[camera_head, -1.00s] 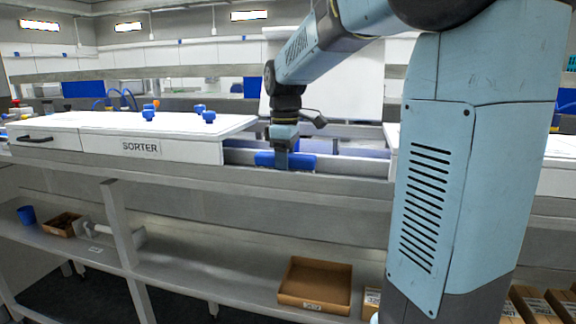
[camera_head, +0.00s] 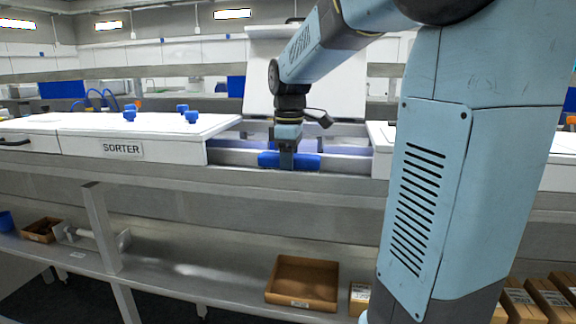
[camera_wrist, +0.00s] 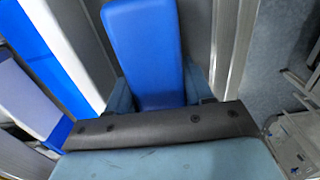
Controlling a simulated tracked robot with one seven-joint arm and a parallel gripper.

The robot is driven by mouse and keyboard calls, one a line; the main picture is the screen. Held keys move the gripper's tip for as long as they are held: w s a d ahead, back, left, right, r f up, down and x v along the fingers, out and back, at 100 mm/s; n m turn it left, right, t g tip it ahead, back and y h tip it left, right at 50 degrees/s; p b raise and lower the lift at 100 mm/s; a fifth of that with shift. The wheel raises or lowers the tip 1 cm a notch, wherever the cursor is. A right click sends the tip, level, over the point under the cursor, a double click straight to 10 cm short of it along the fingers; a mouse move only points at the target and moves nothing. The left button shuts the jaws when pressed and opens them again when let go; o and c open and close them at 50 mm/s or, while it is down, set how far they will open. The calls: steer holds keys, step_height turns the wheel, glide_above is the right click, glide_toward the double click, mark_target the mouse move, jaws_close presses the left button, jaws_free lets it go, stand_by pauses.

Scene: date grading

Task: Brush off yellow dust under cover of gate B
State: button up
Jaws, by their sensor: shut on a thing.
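My gripper (camera_head: 287,150) is shut on a long blue block (camera_head: 302,161), perhaps a brush; no bristles show. In the wrist view the blue block (camera_wrist: 145,50) stretches away from the jaws. My gripper holds it at the near edge of an open bay (camera_head: 350,143) in the sorter (camera_head: 190,144); I cannot tell whether it touches the edge. A white cover (camera_head: 310,80) stands raised behind the bay. I see no gate letter and no yellow dust; the bay's floor is mostly hidden.
Closed white covers with blue knobs (camera_head: 182,108) lie left of the bay. Another white panel (camera_head: 382,150) lies to the right, partly behind my arm. On the shelf below stand an open cardboard box (camera_head: 302,283) and a smaller box (camera_head: 42,231).

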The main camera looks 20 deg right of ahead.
mark_target(269, 165)
steer(key=shift+s+d, duration=0.5)
steer(key=shift+d, duration=0.25)
steer(key=shift+s+d, duration=0.45)
steer(key=shift+d, duration=0.25)
steer(key=shift+s+d+f, duration=0.15)
steer(key=shift+s+d, duration=0.5)
steer(key=shift+d, duration=0.2)
steer(key=shift+w+a, duration=0.1)
steer(key=shift+w+a+r, duration=0.1)
steer(key=shift+w+a, duration=0.65)
steer(key=shift+a, duration=0.35)
steer(key=shift+w+a+r, duration=0.1)
steer(key=shift+w+a, duration=0.65)
steer(key=shift+a, duration=0.35)
steer(key=shift+w+a+f, duration=0.1)
steer(key=shift+w+a, duration=0.35)
steer(key=shift+a, duration=0.3)
steer(key=shift+w+a+f, duration=0.1)
steer(key=shift+w+a, duration=0.4)
steer(key=shift+a, duration=0.3)
steer(key=shift+w+a, duration=0.45)
steer(key=shift+a, duration=0.3)
steer(key=shift+d, duration=0.1)
